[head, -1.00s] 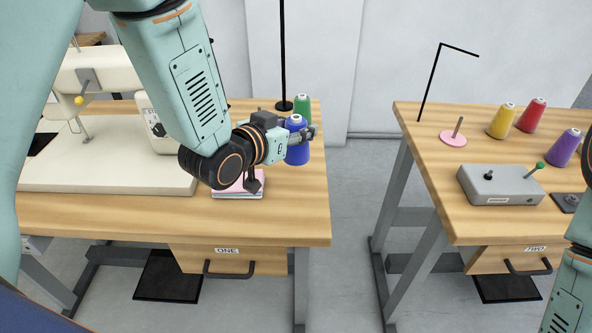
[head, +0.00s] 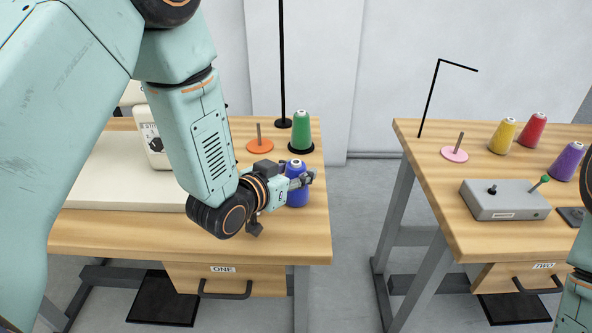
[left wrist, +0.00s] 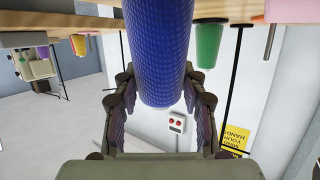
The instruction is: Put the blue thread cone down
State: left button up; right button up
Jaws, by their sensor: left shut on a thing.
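The blue thread cone (head: 297,197) is upright over the right part of table ONE (head: 120,232), near its right edge. My left gripper (head: 303,181) is shut on its upper part from the left. In the left wrist view, which looks upside down, the blue cone (left wrist: 158,55) stands between the two fingers (left wrist: 160,105). Its base is cut off by the top edge there, so I cannot tell whether it touches the tabletop. My right gripper is out of view; only part of my right arm shows at the right edge.
Behind the blue cone are a green cone (head: 301,132) on a black base and an empty orange spool stand (head: 260,145). A sewing machine (head: 155,140) is at left. Table TWO (head: 440,190) holds yellow, red and purple cones, a pink spool stand (head: 455,154) and a grey control box (head: 505,200).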

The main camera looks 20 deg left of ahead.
pick_arm(q)
jog(key=o, duration=1.2)
jog(key=shift+w+f, duration=0.1)
jog(key=shift+w, duration=0.05)
jog(key=shift+o, duration=0.3)
jog(key=shift+r, duration=0.3)
jog(key=p+v, duration=0.3)
jog(key=v, duration=0.9)
